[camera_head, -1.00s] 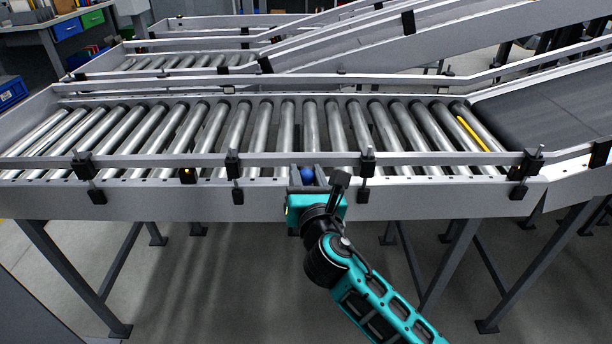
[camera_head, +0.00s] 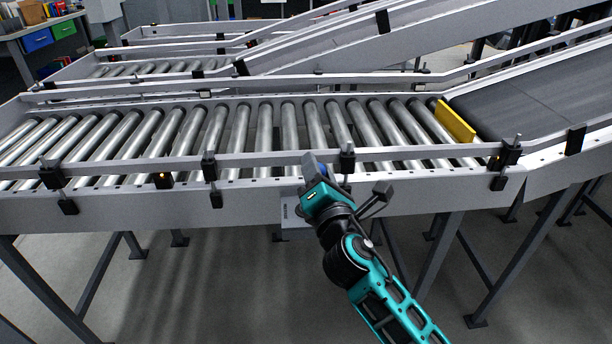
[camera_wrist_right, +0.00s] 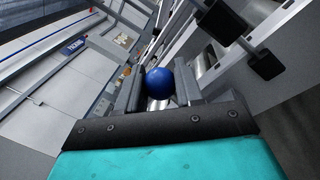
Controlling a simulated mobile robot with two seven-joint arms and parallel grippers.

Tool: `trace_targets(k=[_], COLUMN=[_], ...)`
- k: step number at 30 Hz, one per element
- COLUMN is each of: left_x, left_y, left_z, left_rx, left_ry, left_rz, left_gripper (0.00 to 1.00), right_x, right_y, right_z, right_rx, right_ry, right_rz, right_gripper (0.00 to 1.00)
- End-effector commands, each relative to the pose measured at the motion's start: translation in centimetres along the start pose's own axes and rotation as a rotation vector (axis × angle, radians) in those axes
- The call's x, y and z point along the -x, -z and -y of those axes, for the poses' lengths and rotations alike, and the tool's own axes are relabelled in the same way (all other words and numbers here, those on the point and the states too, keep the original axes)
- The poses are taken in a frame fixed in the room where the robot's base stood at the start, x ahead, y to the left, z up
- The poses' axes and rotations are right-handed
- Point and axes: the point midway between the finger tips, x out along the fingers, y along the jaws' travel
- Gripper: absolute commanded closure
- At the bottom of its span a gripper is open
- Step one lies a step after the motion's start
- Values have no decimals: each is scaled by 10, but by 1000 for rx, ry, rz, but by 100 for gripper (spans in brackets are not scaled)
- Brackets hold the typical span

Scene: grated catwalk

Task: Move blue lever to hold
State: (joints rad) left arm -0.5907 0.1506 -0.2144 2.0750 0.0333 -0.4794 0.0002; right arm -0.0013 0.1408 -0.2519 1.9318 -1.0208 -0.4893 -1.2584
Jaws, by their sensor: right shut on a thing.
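The blue lever's round knob (camera_wrist_right: 159,82) sits between the two fingers of my right gripper (camera_wrist_right: 159,88) in the right wrist view. The fingers are shut on it from both sides. In the head view my right gripper (camera_head: 318,168) is at the near rail of the roller conveyor, and its fingers hide most of the knob. The lever's shaft is hidden. A yellow plate (camera_head: 455,121) stands raised across the right end of the rollers. My left gripper is not in view.
The roller conveyor (camera_head: 120,208) runs across the view, with a dark belt (camera_head: 540,100) at its right. Black rail clamps (camera_head: 347,160) stand close to the right of my gripper. A small pale label plate (camera_head: 290,208) hangs below the rail. Open floor lies in front.

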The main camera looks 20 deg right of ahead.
Motion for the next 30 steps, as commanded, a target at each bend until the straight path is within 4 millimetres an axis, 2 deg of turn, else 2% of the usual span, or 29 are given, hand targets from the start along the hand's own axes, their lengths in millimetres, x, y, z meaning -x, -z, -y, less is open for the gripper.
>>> trace_targets(k=[3,12,28,29,30], left_x=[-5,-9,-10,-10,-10], left_y=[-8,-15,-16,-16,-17], left_z=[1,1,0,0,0], left_rx=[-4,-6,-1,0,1], left_ry=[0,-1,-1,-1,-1], left_rz=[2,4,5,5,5], left_gripper=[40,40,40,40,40], right_x=[2,3,3,3,3], right_y=[-2,-7,-8,-8,-8], right_z=[8,16,17,17,16], right_rx=[-71,-178,-200,-200,-200], right_ry=[1,-2,-3,-3,-4], right_rz=[12,30,33,33,33], right_gripper=[95,95,95,62,59])
